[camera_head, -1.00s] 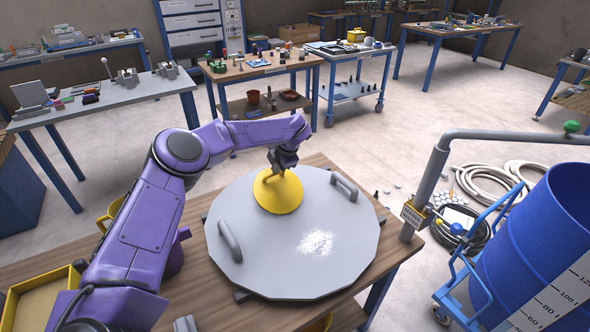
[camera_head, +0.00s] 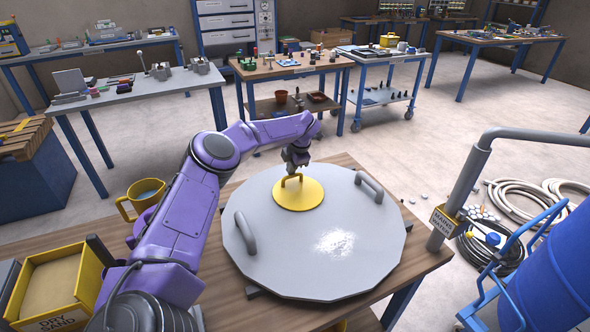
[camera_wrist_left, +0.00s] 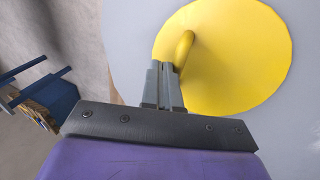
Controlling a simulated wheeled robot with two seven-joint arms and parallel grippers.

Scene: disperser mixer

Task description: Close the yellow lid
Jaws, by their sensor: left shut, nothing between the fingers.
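The yellow lid (camera_head: 310,198) is a round disc with a loop handle. It appears to lie flat on the large grey cover (camera_head: 345,245), near its far edge. My left gripper (camera_head: 298,167) is shut and empty, just above and behind the lid's handle. In the left wrist view, the lid (camera_wrist_left: 250,55) fills the upper right. The shut fingertips (camera_wrist_left: 163,66) are beside its handle (camera_wrist_left: 185,48); I cannot tell whether they touch it. My right gripper is not in view.
The cover has two grey handles, left (camera_head: 245,233) and right (camera_head: 369,187). A bent grey pipe (camera_head: 465,185) stands at the table's right edge. A yellow jug (camera_head: 143,197) and a yellow dry-sand box (camera_head: 58,285) are at the left.

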